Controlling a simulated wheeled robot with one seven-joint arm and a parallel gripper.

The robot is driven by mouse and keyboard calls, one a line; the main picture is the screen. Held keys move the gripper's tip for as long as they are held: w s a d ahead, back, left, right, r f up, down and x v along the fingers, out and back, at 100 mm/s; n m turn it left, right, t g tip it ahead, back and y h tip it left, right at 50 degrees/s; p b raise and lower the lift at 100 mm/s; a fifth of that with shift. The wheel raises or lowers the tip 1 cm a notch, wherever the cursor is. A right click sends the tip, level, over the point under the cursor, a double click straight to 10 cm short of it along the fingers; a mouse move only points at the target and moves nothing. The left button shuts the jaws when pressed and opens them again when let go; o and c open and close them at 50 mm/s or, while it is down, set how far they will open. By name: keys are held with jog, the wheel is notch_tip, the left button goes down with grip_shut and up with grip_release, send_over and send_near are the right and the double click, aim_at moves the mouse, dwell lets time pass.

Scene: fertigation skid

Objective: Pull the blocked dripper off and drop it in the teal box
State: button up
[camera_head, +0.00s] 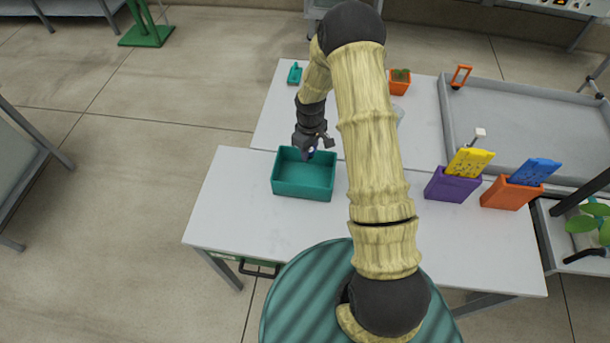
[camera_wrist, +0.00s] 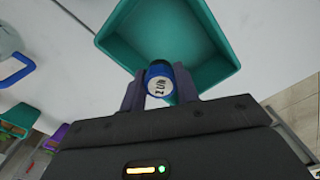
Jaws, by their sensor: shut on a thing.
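The teal box (camera_head: 288,184) is an open, empty-looking tray on the white table in the head view. My gripper (camera_head: 310,152) is over the box's far edge, pointing down. In the wrist view my gripper (camera_wrist: 160,92) is shut on a small blue dripper (camera_wrist: 157,70) with a white, marked end face. The dripper is held between the two dark fingers. The teal box (camera_wrist: 215,25) lies beyond and below the dripper in that view. In the head view the dripper is mostly hidden by my gripper.
A purple holder (camera_head: 452,186) with a yellow card and an orange holder (camera_head: 510,193) with a blue card stand on the right. A grey tray (camera_head: 520,115) is at the back right. An orange pot (camera_head: 399,86) stands behind my arm. The table left of the box is clear.

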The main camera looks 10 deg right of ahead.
jog(key=shift+a, duration=0.1)
jog(key=o, duration=1.2)
jog(key=shift+w+a, duration=0.1)
jog(key=shift+c, duration=0.2)
jog(key=shift+r, duration=0.1)
jog(key=shift+r, duration=0.2)
notch_tip(320, 180, up, 17)
jog(key=b, duration=0.3)
jog(key=shift+s, duration=0.25)
